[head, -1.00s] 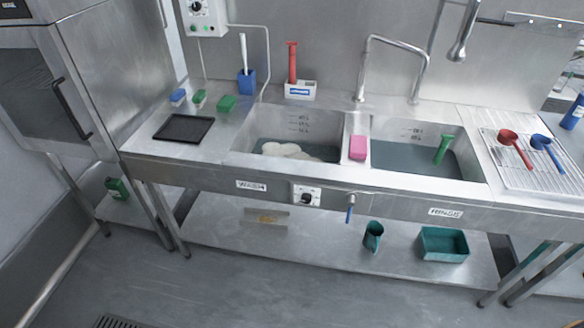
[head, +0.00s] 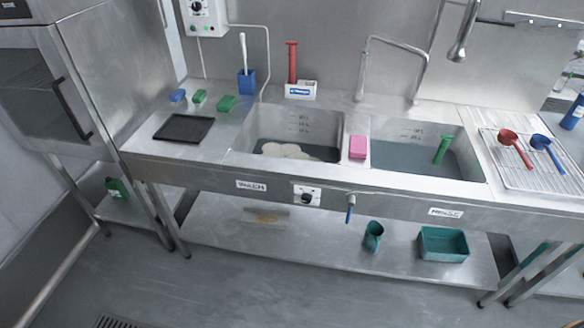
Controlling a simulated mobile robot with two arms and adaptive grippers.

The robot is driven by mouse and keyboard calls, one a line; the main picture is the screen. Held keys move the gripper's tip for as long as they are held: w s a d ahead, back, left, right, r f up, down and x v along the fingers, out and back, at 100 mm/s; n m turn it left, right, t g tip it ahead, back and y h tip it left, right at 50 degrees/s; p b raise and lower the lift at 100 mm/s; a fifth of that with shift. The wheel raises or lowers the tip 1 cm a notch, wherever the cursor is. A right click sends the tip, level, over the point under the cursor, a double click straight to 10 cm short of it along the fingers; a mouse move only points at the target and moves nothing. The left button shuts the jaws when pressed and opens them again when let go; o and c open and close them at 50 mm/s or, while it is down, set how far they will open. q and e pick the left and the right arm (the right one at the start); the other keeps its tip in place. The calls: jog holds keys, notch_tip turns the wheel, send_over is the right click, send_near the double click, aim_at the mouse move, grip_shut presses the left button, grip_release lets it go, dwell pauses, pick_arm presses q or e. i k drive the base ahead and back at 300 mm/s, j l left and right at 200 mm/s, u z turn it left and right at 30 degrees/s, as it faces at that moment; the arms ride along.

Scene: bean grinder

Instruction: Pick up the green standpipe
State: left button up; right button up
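The green standpipe (head: 442,149) stands, slightly tilted, in the right-hand sink basin (head: 400,160) labelled RINSE. Its upper part shows above the grey water; its lower end is hidden under the surface. Neither of my grippers shows in the head view.
The left WASH basin (head: 290,150) holds water with foam. A pink sponge (head: 358,147) sits on the divider. A tall faucet (head: 395,42) and a hanging spray head (head: 457,52) rise behind the basins. A red scoop (head: 508,136) and blue scoop (head: 541,142) lie on the right rack.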

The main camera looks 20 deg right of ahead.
aim_at(447, 140)
jog(key=z, duration=1.5)
jog(key=i+l+z, duration=0.1)
jog(key=i+l, duration=0.4)
